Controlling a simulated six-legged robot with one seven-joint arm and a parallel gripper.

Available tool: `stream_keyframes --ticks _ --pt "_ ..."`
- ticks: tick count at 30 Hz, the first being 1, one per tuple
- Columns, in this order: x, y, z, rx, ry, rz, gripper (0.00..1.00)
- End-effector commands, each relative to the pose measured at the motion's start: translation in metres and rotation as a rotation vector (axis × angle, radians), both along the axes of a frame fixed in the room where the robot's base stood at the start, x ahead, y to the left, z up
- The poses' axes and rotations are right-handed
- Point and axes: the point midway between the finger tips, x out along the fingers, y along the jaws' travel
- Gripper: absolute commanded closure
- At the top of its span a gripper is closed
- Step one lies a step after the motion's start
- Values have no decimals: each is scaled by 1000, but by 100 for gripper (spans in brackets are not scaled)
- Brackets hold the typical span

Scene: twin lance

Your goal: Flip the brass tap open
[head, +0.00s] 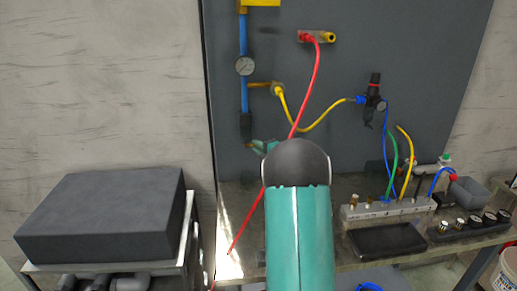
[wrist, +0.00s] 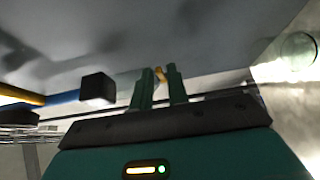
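In the wrist view my gripper (wrist: 160,76) has its two green fingers apart, with a gap between them. A small brass-coloured piece (wrist: 160,75), which looks like part of the tap, shows between the fingertips. I cannot tell whether either finger touches it. The black block (wrist: 97,88) at the end of the blue pipe (wrist: 64,97) is left of the fingers. In the head view my gripper (head: 262,147) is at the panel, just below and right of the black block (head: 246,125). The brass piece cannot be made out there; the rest of the tap is hidden.
The red hose passes behind my arm. On the bench are a manifold (head: 388,211) and black tray (head: 385,240). A dark slab (head: 105,210) lies left.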

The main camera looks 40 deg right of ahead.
Motion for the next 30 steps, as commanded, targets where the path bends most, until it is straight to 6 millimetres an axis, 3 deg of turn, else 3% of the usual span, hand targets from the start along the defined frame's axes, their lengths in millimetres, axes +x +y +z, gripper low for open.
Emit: stream_keyframes --ticks 5,9,17,30 --pt "0 0 0 0 0 0 84" --pt "0 0 0 0 0 0 100" --pt "1 -3 0 -2 -3 28 100" --pt "7 -12 1 -2 -2 266 100"
